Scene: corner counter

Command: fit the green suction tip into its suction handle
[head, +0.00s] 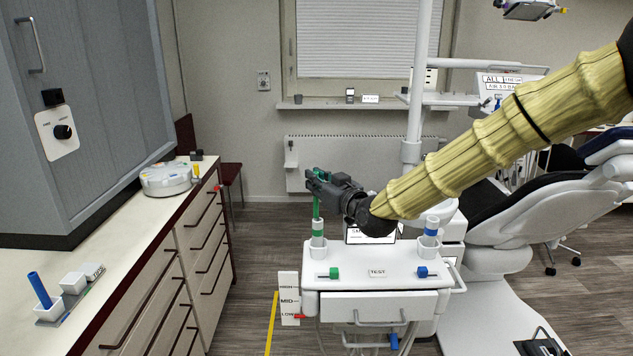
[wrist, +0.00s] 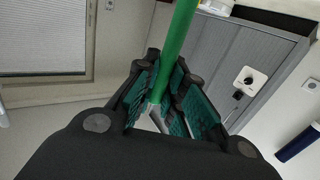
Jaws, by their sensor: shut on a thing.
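The green suction tip (head: 316,207) stands upright in the head view, at the left of the small white cart. My gripper (head: 318,183) is shut on its upper part. In the wrist view the green tip (wrist: 178,45) runs between the two teal-padded fingers (wrist: 168,108). The green-banded suction handle (head: 318,229) stands upright in a white holder on the cart, directly below the tip. The tip's lower end meets the handle's top in the picture; I cannot tell whether it is inside. A blue-banded handle (head: 429,237) stands at the cart's right.
A blue tip (head: 40,290) stands in a holder on the left counter. The dental chair (head: 510,225) is at the right.

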